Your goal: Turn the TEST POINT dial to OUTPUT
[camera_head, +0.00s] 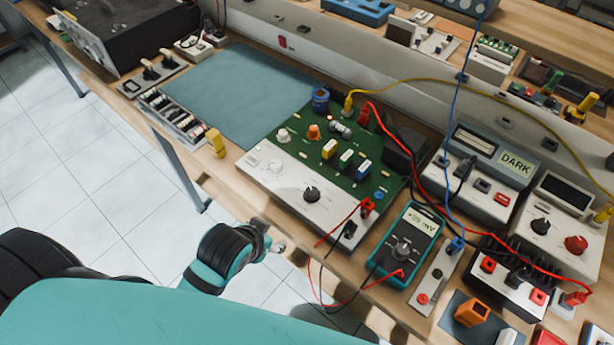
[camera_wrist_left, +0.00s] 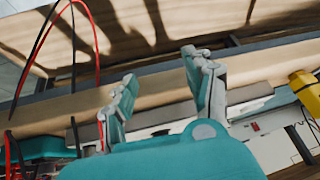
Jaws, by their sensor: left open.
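A white panel (camera_head: 283,183) with a black dial (camera_head: 312,194) lies along the front of a green circuit board (camera_head: 340,150) on the bench. Its lettering is too small to read, so I cannot tell which dial is marked TEST POINT or where OUTPUT is. My left gripper (camera_head: 278,246) is in front of the bench edge, below and left of the black dial and apart from it. In the left wrist view its two fingers (camera_wrist_left: 160,68) are spread with nothing between them. My right gripper is not in view.
A teal multimeter (camera_head: 406,243) reading in mV stands right of the panel, with red and black leads hanging over the bench edge (camera_head: 240,193). A blue-grey mat (camera_head: 235,95) is bare. More instruments crowd the right.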

